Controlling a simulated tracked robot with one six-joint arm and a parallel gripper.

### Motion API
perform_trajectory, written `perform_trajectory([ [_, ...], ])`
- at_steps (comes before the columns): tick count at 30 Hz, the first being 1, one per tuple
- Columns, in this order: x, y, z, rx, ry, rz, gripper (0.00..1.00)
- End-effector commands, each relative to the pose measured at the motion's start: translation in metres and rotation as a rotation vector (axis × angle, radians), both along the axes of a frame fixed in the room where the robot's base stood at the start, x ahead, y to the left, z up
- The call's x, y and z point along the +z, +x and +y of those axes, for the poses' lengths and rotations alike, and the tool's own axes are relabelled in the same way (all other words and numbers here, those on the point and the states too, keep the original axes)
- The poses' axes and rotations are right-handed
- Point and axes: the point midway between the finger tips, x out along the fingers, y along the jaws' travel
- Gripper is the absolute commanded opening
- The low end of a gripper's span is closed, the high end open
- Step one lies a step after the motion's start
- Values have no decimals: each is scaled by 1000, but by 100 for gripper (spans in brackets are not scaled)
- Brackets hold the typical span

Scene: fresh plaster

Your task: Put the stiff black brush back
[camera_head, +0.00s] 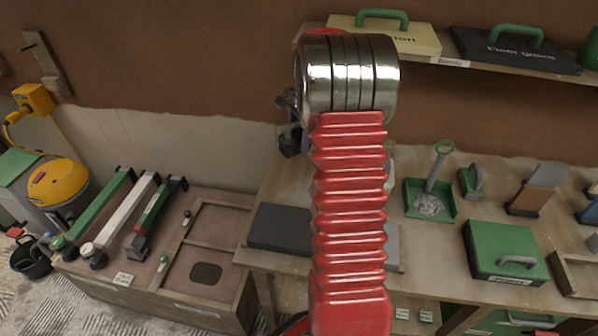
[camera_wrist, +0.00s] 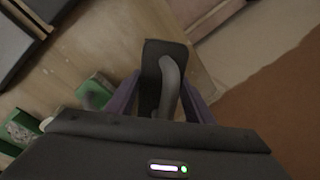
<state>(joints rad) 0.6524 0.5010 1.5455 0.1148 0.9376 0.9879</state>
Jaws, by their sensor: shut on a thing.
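My gripper (camera_wrist: 160,98) has its purple jaws shut on a dark block with a curved grey handle, which I take to be the stiff black brush (camera_wrist: 152,54). In the head view my gripper (camera_head: 296,134) is mostly hidden behind my red arm, and the dark brush (camera_head: 289,143) shows just left of it, above the bench. The low wooden cabinet (camera_head: 123,281) at left has framed recesses on its top. One recess holds a dark rounded patch (camera_head: 206,273), flat and empty above. I cannot tell the brush's height over the bench.
Green, white and dark long tools (camera_head: 128,212) lie on the cabinet's left half. A shelf (camera_head: 465,62) holds handled cases above.

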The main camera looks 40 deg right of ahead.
Motion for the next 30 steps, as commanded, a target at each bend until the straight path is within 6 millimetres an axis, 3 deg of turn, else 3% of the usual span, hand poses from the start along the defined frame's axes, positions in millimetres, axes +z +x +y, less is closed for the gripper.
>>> perform_trajectory([
  [5,-8,0,1,1,2,2,23],
  [15,-58,0,1,3,1,2,23],
  [30,-71,0,1,2,1,2,23],
])
